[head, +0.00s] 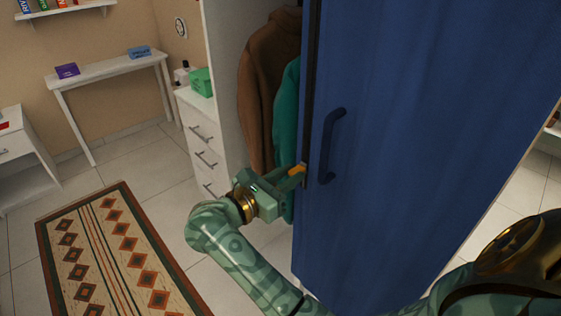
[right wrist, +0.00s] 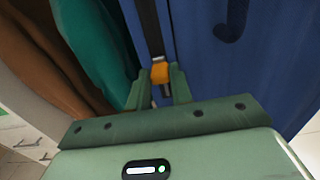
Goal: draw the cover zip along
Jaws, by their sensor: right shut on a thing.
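The blue wardrobe cover (head: 400,130) hangs across the right part of the wardrobe, with a dark handle (head: 329,146) on it. A dark zip track (head: 311,75) runs down the cover's left edge; it also shows in the right wrist view (right wrist: 150,28). The orange zip pull (right wrist: 160,72) sits on this track between the fingers of my right gripper (right wrist: 161,85). In the head view the right gripper (head: 297,172) reaches the track from the left, beside the handle's lower end, and is shut on the pull. My left gripper is not in view.
Brown (head: 268,80) and teal (head: 287,115) garments hang in the open part, left of the zip. White drawers (head: 203,140) with a green box (head: 201,82) stand further left. A patterned rug (head: 120,255) lies on the tiled floor.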

